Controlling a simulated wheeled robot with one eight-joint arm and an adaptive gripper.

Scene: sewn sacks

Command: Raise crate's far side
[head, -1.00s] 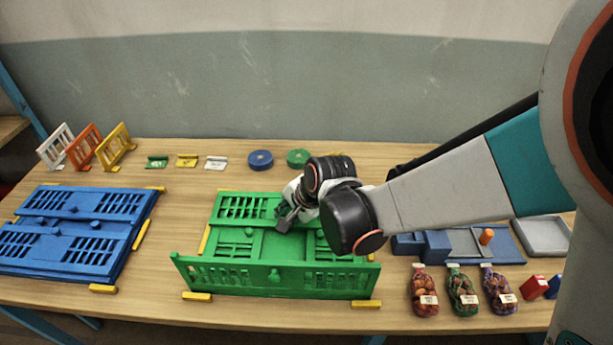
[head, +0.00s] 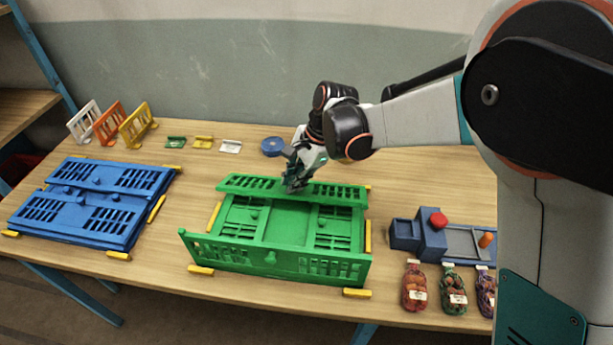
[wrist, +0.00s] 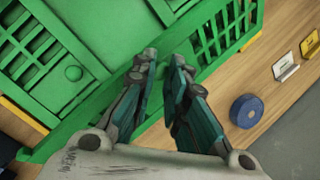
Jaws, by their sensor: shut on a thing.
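The green folding crate (head: 283,222) stands on the table with its near side (head: 270,262) upright. Its far side (head: 325,193) is partly raised and tilted along the back. The two end panels lie folded flat inside. My gripper (head: 296,186) is at the middle of the far side. In the wrist view my gripper (wrist: 163,60) has its fingertips close together on the green far side (wrist: 218,35), shut on a part of it that the fingers mostly hide.
A folded blue crate (head: 92,205) lies at the left. Yellow blocks sit around both crates. White, orange and yellow panels (head: 137,124) stand at the back left. A blue disc (head: 273,146) is behind the green crate. Filled net sacks (head: 415,288) lie at the front right.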

